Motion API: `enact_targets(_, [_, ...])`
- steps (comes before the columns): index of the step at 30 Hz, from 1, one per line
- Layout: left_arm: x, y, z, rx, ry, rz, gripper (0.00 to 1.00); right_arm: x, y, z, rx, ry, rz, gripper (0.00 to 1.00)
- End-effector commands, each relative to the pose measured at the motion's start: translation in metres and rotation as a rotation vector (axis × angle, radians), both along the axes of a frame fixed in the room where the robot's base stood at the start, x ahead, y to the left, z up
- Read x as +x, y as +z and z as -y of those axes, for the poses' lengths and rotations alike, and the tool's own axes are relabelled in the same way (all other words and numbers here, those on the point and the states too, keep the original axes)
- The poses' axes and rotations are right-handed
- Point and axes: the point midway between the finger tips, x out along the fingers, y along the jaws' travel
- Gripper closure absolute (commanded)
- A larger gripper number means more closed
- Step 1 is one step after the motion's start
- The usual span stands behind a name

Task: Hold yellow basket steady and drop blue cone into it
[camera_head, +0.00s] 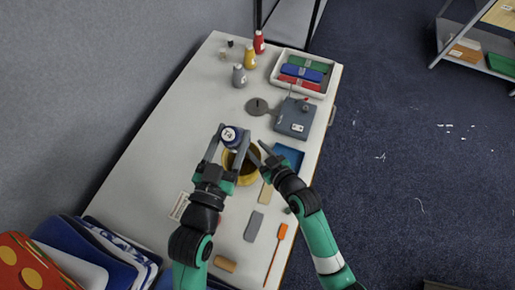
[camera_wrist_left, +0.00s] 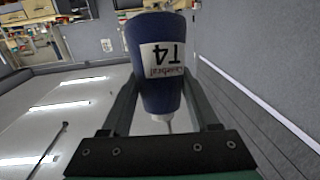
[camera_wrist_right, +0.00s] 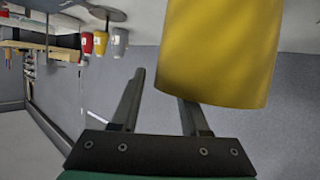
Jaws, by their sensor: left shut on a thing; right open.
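A blue cone (camera_head: 232,137) with a white T4 label is held between the fingers of my left gripper (camera_head: 229,148), which is shut on it. It fills the space between those fingers in the left wrist view (camera_wrist_left: 155,85). A yellow basket (camera_head: 250,178) stands on the table just below the cone in the head view, partly hidden by my left gripper. My right gripper (camera_head: 257,148) is open at the basket's right rim. In the right wrist view, the basket wall (camera_wrist_right: 222,50) hides the tip of one finger; whether they touch I cannot tell.
A grey-blue machine (camera_head: 295,118) and a white tray (camera_head: 319,87) with coloured boxes stand farther up the table. A blue tray (camera_head: 289,157) is close right of my right gripper. Grey, yellow and red bottles (camera_head: 249,57) stand at the back. The table's left side is mostly clear.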

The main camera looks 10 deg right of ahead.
Motion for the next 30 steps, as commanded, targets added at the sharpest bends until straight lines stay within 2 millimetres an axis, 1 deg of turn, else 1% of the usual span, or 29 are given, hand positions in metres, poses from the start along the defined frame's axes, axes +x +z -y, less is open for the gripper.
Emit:
enact_targets(3, [0.0, 0.001, 0.0, -0.001, 0.0, 0.002, 1.0, 0.0, 0.0, 0.0, 0.0, 0.0, 0.0, 0.55])
enact_targets(4, [0.0, 0.001, 0.0, -0.001, 0.0, 0.002, 1.0, 0.0, 0.0, 0.0, 0.0, 0.0, 0.0, 0.57])
enact_targets(8, [0.0, 0.001, 0.0, -0.001, 0.0, 0.002, 1.0, 0.0, 0.0, 0.0, 0.0, 0.0, 0.0, 0.8])
enact_targets(9, [0.0, 0.001, 0.0, -0.001, 0.0, 0.002, 1.0, 0.0, 0.0, 0.0, 0.0, 0.0, -0.001, 0.87])
enact_targets(11, [0.0, 0.001, 0.0, -0.001, 0.0, 0.002, 1.0, 0.0, 0.0, 0.0, 0.0, 0.0, -0.001, 0.98])
enact_targets(12, [0.0, 0.001, 0.0, -0.001, 0.0, 0.002, 1.0, 0.0, 0.0, 0.0, 0.0, 0.0, -0.001, 1.0])
enact_targets(22, [0.0, -0.001, 0.0, 0.0, 0.0, 0.001, 1.0, -0.001, -0.001, 0.0, -0.001, 0.0, -0.002, 1.0])
enact_targets(30, [0.0, -0.019, 0.0, 0.001, 0.0, 0.0, 1.0, -0.001, -0.001, 0.0, -0.001, 0.0, -0.003, 1.0])
